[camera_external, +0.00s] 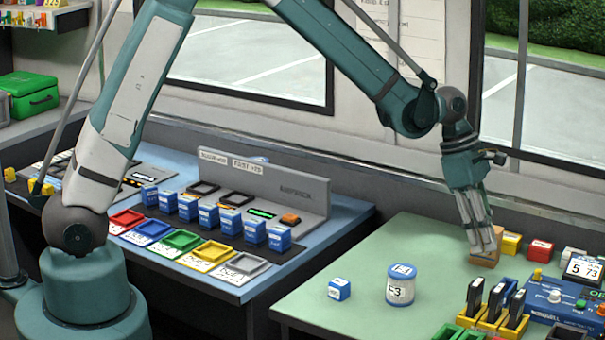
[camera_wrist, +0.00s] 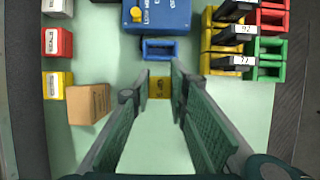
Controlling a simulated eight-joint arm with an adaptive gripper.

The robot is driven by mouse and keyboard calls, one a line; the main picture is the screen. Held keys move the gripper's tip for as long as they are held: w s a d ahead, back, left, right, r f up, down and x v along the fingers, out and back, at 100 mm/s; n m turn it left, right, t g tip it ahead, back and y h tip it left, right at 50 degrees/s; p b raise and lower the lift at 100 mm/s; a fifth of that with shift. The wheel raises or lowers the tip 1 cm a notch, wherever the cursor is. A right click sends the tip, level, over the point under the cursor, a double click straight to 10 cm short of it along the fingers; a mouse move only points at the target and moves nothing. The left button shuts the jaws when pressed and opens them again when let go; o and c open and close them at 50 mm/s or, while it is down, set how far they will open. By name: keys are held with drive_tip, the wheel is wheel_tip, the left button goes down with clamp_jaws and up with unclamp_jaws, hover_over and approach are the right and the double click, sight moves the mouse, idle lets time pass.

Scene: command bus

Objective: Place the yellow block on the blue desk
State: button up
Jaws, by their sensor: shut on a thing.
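My gripper (camera_external: 487,252) is low over the green table at the right. In the wrist view its fingers (camera_wrist: 160,88) are closed on a small yellow block (camera_wrist: 159,87) with a dark mark; this block is not clearly visible in the external view. A second, labelled yellow block (camera_external: 510,243) stands on the table behind my gripper and also shows at the left of the wrist view (camera_wrist: 57,85). The blue desk (camera_external: 342,212) is left of the green table and carries a grey console and coloured trays.
A brown box (camera_wrist: 88,103) stands close beside my gripper. Red (camera_external: 541,251) and white (camera_external: 572,258) blocks line the back. A blue device (camera_external: 560,300) and card holders fill the right. A round tin (camera_external: 401,285) and blue cube (camera_external: 339,289) stand in front. Blue blocks (camera_external: 208,215) crowd the desk.

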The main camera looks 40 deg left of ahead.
drive_tip(key=shift+f, duration=0.1)
drive_tip(key=shift+f+b, duration=0.5)
drive_tip(key=shift+f, duration=2.5)
drive_tip(key=shift+f+b, duration=0.3)
drive_tip(key=shift+f, duration=1.6)
drive_tip(key=shift+f, duration=0.2)
drive_tip(key=o, duration=0.9)
drive_tip(key=shift+r, duration=0.1)
drive_tip(key=shift+r, duration=0.15)
drive_tip(key=shift+p+v, duration=0.85)
drive_tip(key=shift+v, duration=5.2)
